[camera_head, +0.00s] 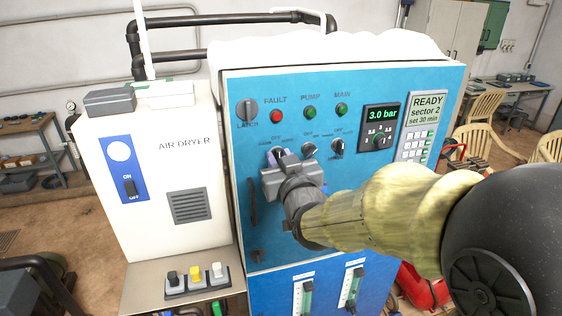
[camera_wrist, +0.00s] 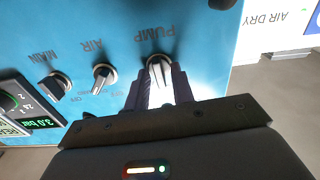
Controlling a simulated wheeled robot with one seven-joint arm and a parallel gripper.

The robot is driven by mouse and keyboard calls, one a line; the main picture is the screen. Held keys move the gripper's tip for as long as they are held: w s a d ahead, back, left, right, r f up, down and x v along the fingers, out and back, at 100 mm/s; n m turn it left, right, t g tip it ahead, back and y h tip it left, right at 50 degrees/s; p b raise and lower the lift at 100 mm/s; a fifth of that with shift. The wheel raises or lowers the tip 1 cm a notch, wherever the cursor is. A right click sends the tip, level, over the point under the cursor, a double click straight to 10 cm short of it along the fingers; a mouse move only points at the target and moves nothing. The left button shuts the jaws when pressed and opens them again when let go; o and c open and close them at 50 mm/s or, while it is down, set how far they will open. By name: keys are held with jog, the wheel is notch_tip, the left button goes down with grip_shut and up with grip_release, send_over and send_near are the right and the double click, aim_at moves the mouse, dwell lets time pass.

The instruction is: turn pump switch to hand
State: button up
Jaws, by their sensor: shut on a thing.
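The pump switch (camera_wrist: 158,70) is a round grey knob on the blue panel, under the PUMP label, which reads upside down in the wrist view. My gripper (camera_wrist: 161,86) has its two dark fingers on either side of the knob's handle and is shut on it. In the head view my gripper (camera_head: 279,162) reaches the leftmost knob of the lower row and hides most of it. The switch's position marks are largely covered, so I cannot tell which setting it points to.
The air switch (camera_wrist: 104,76) and main switch (camera_wrist: 55,86) sit close beside the pump switch. The green pressure display (camera_head: 381,114) and keypad (camera_head: 414,148) are to the right. A white air dryer (camera_head: 180,150) stands to the left. A dark vertical handle (camera_head: 252,203) is below left.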

jog(key=shift+a+f+n+b, duration=0.1)
jog(key=shift+n+b, duration=3.55)
jog(key=shift+n, duration=0.45)
jog(key=o, duration=0.6)
jog(key=shift+o, duration=0.2)
jog(key=shift+s, duration=0.1)
